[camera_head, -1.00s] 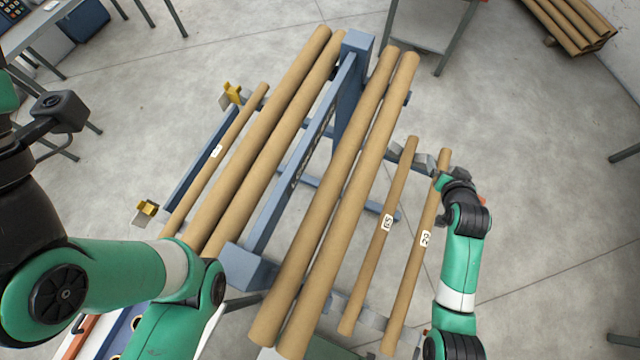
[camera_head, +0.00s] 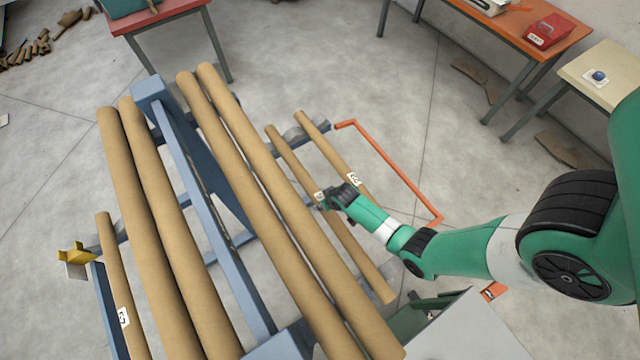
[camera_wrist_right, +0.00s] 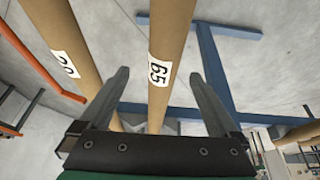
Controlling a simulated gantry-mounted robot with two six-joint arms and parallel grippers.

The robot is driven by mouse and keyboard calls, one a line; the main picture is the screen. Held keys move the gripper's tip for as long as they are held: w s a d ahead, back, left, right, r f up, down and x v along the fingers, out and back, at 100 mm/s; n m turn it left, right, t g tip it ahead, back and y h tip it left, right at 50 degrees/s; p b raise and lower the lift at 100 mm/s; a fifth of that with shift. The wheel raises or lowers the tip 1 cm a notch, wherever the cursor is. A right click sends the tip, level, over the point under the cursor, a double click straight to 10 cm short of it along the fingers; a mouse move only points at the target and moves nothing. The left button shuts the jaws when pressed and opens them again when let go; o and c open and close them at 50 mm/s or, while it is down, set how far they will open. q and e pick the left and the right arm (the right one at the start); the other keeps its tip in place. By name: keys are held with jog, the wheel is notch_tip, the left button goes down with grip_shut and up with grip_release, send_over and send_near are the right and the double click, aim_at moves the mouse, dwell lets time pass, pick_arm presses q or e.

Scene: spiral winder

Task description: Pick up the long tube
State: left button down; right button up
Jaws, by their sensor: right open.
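Long brown cardboard tubes lie side by side on a blue rack. Two thinner, labelled tubes are on the right side: the tube labelled 65 (camera_head: 352,243) and an outer tube (camera_head: 322,140), whose label reads 20 in the right wrist view (camera_wrist_right: 68,64). My right gripper (camera_head: 328,197) is open near their labels. In the right wrist view, the 65 tube (camera_wrist_right: 172,30) runs between the spread fingers (camera_wrist_right: 158,78), and the 20 tube lies left of them. I cannot tell whether the fingers touch a tube. My left gripper is out of view.
Thick tubes (camera_head: 257,190) (camera_head: 165,200) lie along the rack's blue centre beam (camera_head: 205,180). A thin labelled tube (camera_head: 112,265) lies at left, near a yellow bracket (camera_head: 75,256). An orange floor frame (camera_head: 385,160) is right of the rack. Tables stand behind.

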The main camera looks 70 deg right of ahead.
jog(key=shift+w+d+f, duration=0.15)
jog(key=shift+w+f, duration=0.05)
jog(key=shift+f, duration=0.5)
jog(key=shift+r, duration=0.1)
jog(key=b+x, duration=0.2)
jog(key=x, duration=0.1)
jog(key=b+x, duration=0.1)
jog(key=shift+w+f, duration=0.25)
jog(key=shift+w, duration=0.1)
jog(key=shift+w+f, duration=0.15)
jog(key=shift+f, duration=0.1)
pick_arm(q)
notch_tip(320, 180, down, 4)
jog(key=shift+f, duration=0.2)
pick_arm(e)
jog(key=shift+c, duration=0.2)
jog(key=shift+r, duration=0.1)
grip_shut()
